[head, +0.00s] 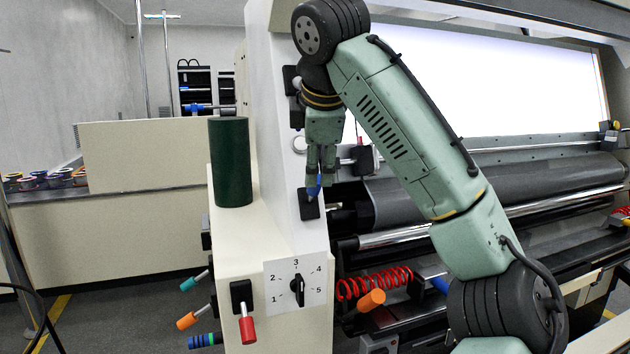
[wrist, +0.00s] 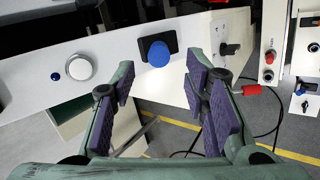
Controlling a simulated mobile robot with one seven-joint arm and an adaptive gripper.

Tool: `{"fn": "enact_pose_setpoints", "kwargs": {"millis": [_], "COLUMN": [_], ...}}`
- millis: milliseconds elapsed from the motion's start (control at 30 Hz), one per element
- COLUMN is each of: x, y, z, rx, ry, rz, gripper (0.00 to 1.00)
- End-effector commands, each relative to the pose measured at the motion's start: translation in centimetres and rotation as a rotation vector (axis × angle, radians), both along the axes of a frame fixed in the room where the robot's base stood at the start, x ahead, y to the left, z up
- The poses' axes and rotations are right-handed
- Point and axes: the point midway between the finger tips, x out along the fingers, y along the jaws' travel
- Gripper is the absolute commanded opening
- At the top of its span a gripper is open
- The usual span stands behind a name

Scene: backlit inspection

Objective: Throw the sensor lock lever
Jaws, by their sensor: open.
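A lever with a blue handle (head: 314,188) sticks out from a black plate (head: 308,207) on the white end panel of the machine. No label shows which lever is the sensor lock. In the wrist view the blue handle (wrist: 157,53) is seen end-on as a round knob, beyond the gap between my fingers. My gripper (head: 320,172) points down in front of the panel, close to this handle and partly covering it. Its purple-padded fingers are apart, with nothing between them in the wrist view. I cannot tell whether they touch the handle.
A red-handled lever (head: 247,328) stands beside a numbered dial (head: 297,290) lower on the panel. An orange lever (head: 187,320) and a teal lever (head: 194,281) stick out at the left. A white round button (wrist: 79,67) is left of the blue handle. A green cylinder (head: 230,162) stands nearby.

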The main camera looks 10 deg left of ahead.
Motion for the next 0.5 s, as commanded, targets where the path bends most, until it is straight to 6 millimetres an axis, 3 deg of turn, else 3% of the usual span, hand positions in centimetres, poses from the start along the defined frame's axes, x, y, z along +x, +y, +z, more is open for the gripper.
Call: {"fn": "enact_pose_setpoints", "kwargs": {"millis": [200,500], "x": [2.3,3.6], "y": [0.9,1.4], "z": [-3.1,-5.1], "rx": [0.001,0.002], "ry": [0.001,-0.001], "rz": [0.001,0.000], "gripper": [0.41,0.41]}}
